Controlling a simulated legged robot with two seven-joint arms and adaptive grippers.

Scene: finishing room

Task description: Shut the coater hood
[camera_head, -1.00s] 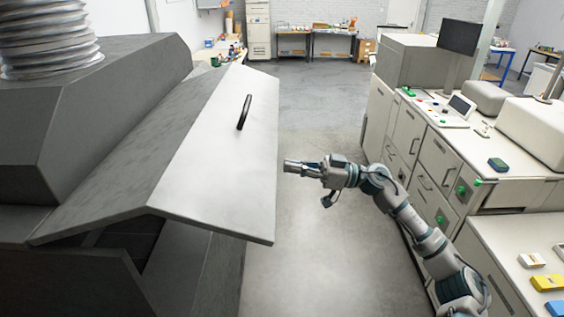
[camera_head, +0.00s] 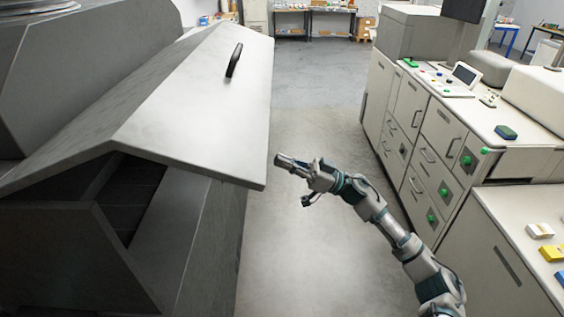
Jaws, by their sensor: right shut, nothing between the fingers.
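The coater hood (camera_head: 200,105) is a large, pale grey metal lid with a bent edge, on the left of the head view. It is raised, with a dark gap (camera_head: 128,190) under its near end. A black handle (camera_head: 234,60) is on its light, sloping front panel. My right gripper (camera_head: 279,159) is shut and empty, just right of the panel's lower right edge, pointing left towards it. A thin strip of floor shows between them in the picture, but I cannot tell the true distance. My left gripper is out of view.
The dark coater body (camera_head: 50,250) fills the lower left. White cabinets (camera_head: 412,120) with handles and green buttons line the right, and a bench (camera_head: 510,225) holds small boxes. Bare grey floor (camera_head: 310,110) runs between them to tables (camera_head: 330,14) at the back.

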